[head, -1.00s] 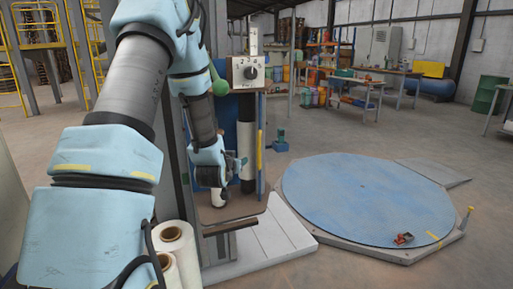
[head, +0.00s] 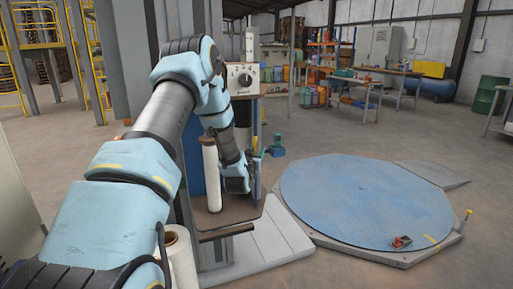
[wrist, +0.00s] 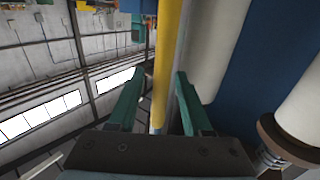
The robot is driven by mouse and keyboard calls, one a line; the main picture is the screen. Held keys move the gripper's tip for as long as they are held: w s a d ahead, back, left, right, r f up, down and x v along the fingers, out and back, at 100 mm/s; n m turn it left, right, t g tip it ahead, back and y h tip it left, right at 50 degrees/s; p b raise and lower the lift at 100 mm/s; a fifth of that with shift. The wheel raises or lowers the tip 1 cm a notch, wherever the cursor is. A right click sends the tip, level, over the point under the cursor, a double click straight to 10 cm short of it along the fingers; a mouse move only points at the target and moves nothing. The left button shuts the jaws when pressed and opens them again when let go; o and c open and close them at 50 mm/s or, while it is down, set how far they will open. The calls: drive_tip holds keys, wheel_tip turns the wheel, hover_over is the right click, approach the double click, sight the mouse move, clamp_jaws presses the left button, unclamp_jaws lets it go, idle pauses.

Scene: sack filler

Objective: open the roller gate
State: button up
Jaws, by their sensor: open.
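A vertical yellow bar (wrist: 166,55) stands between the fingers of my open gripper (wrist: 160,85) in the wrist view. It looks like the gate's handle. The right finger is close beside the bar and a gap shows on the left; I cannot tell whether either touches. In the head view my gripper is at the right side of the machine, and my wrist largely hides the bar. A white upright roller (head: 211,175) stands left of my wrist, and a roller also shows at the right of the wrist view (wrist: 306,112), above a spring.
White rolls (head: 178,255) stand near my arm.

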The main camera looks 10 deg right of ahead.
drive_tip(key=shift+w+d, duration=0.25)
drive_tip(key=shift+w, duration=0.3)
clamp_jaws()
drive_tip(key=shift+s+d, duration=0.1)
drive_tip(key=shift+d, duration=0.05)
idle(1.0)
